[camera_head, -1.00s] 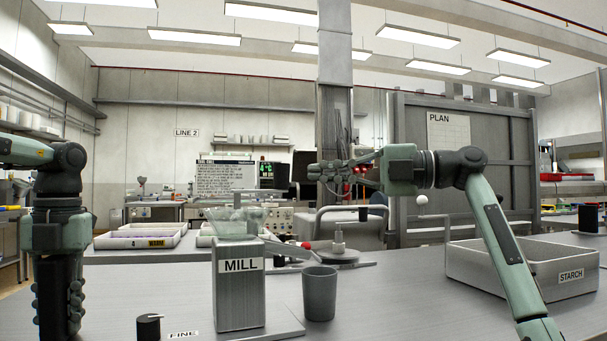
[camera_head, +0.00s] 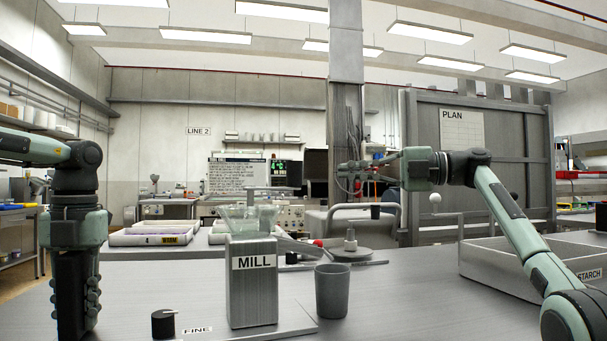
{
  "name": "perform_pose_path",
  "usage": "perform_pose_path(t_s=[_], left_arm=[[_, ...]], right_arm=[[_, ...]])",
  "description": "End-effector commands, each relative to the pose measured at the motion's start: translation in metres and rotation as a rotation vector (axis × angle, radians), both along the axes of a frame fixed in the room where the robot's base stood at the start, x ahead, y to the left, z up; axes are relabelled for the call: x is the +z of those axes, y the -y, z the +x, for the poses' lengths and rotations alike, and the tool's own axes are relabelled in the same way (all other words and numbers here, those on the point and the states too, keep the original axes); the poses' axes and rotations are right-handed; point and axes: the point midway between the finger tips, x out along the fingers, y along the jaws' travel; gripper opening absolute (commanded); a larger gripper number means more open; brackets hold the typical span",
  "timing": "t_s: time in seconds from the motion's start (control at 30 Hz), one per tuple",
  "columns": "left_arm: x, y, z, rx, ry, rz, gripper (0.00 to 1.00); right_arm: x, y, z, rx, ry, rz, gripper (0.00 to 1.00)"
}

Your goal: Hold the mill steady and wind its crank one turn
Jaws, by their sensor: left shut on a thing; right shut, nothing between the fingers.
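The mill (camera_head: 254,295) is a grey upright box with a clear hopper (camera_head: 248,219) on top, standing on a flat base. A flat bar, apparently its crank (camera_head: 270,189), shows above the hopper. A spout slopes right toward a grey cup (camera_head: 332,290). My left gripper (camera_head: 74,330) points down at the far left, apart from the mill. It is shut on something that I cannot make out. My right gripper (camera_head: 345,176) points left, above and right of the mill. It is shut and empty, apart from the crank bar.
A black knob (camera_head: 163,323) and a FINE label (camera_head: 197,331) lie in front of the mill. A STARCH tray (camera_head: 510,272) stands at right. A round metal device (camera_head: 350,254) is behind the cup. The bench between cup and tray is clear.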

Motion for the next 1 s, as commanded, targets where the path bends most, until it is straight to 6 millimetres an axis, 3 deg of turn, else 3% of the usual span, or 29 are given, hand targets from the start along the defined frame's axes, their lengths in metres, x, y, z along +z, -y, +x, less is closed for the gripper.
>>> perform_pose_path(t_s=[0.37, 0.4, 0.57, 0.87, 1.0], left_arm=[[-0.005, -0.002, -0.001, 0.001, -0.008, 0.002, 0.00], [-0.005, -0.002, -0.001, 0.001, -0.008, 0.002, 0.25], [-0.004, -0.001, -0.001, 0.001, -0.006, 0.002, 0.45], [-0.001, -0.001, 0.000, 0.002, -0.003, 0.001, 0.46], [0.011, -0.001, 0.001, 0.002, 0.000, 0.002, 0.46]], right_arm=[[-0.001, 0.000, 0.000, 0.000, -0.001, 0.000, 0.00], [-0.001, 0.000, 0.000, 0.000, -0.001, 0.000, 0.00], [-0.001, 0.000, 0.000, 0.000, -0.001, 0.000, 0.00], [-0.001, 0.000, 0.000, 0.000, -0.001, 0.000, 0.00], [0.000, 0.000, 0.000, 0.000, -0.001, 0.000, 0.00]])
